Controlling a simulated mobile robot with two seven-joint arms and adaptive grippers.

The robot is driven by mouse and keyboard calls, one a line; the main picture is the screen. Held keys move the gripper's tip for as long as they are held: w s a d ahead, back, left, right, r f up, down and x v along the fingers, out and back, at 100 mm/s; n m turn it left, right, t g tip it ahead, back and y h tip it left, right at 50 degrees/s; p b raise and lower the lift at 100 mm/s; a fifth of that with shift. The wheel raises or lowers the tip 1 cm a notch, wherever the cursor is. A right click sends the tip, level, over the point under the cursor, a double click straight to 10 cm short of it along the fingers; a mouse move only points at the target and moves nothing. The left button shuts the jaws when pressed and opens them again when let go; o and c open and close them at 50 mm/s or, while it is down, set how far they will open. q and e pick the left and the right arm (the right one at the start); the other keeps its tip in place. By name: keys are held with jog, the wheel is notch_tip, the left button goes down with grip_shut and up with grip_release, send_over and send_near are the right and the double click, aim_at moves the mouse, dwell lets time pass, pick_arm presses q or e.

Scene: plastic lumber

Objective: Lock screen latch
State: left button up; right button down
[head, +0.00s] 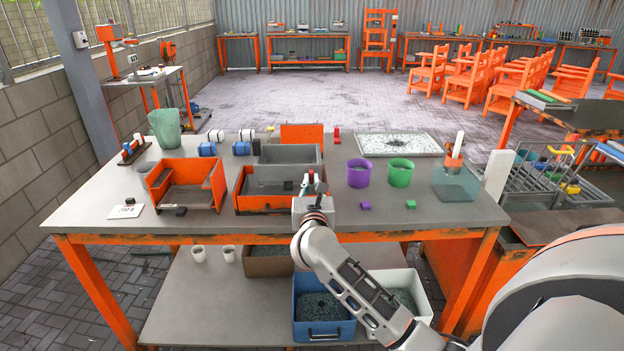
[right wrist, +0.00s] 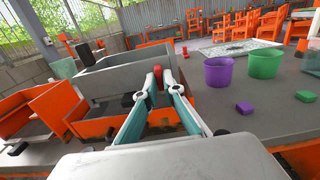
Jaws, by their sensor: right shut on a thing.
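A grey screen box (head: 290,154) with raised walls sits in an orange frame (head: 240,205) on the table; it also shows in the right wrist view (right wrist: 105,80). My right gripper (head: 311,178) is at the right side of the screen box. In the right wrist view its fingertips (right wrist: 158,72) close on a small red piece (right wrist: 158,86), which looks like the screen latch. The fingers cover most of it, so I cannot tell its position. My left gripper is not in view.
An orange tray (head: 190,170) stands left of the frame. A purple cup (head: 359,174) and a green cup (head: 400,173) stand to the right, with small purple (head: 365,206) and green (head: 411,204) blocks in front. A red item (head: 337,135) stands behind.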

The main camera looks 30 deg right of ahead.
jog(key=shift+f, duration=0.1)
dwell(0.4)
jog(key=c, duration=2.2)
grip_release()
jog(key=shift+o, duration=0.2)
jog(key=v, duration=1.2)
